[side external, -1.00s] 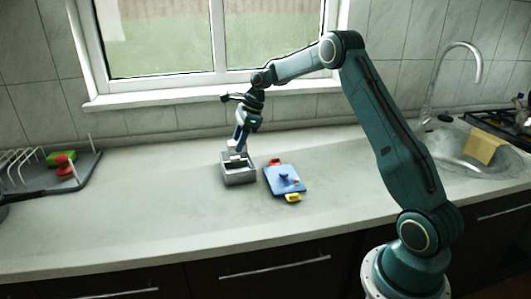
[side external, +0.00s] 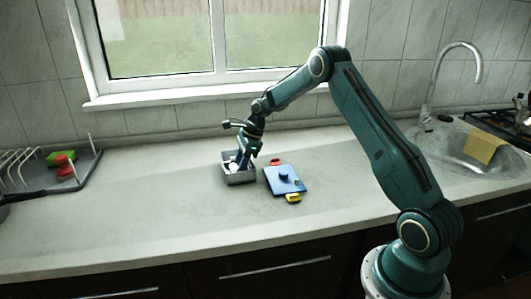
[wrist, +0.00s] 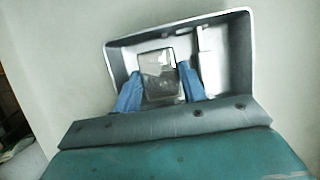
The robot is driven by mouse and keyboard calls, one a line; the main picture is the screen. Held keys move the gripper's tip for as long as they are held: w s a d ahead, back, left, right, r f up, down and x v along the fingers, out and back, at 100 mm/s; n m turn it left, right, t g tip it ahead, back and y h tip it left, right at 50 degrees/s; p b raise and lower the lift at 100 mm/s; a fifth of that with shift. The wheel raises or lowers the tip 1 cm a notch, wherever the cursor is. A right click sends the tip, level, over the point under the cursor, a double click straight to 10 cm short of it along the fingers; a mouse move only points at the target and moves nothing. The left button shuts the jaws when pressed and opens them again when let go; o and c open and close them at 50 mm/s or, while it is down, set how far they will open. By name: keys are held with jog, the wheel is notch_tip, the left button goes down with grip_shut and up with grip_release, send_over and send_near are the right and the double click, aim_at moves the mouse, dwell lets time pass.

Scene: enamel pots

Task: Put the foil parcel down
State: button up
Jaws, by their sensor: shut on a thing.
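The foil parcel (wrist: 160,84) is a silvery, shiny block between the two blue fingers of my gripper (wrist: 160,70) in the wrist view. My gripper is shut on it. In the side view my gripper (side external: 239,164) reaches down into an open grey metal pan (side external: 240,181) on the counter. The pan's pale rim (wrist: 110,58) surrounds the parcel and fingertips in the wrist view. I cannot tell whether the parcel touches the pan's floor.
A blue board (side external: 286,182) with small red and yellow pieces lies just right of the pan. A dark dish rack (side external: 85,170) with green and red items stands at far left. The sink (side external: 465,150) is at right. The counter in front is clear.

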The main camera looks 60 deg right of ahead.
jog(key=shift+f, duration=0.25)
jog(key=shift+f, duration=0.15)
jog(key=o, duration=0.7)
jog(key=v, duration=1.2)
dwell(0.4)
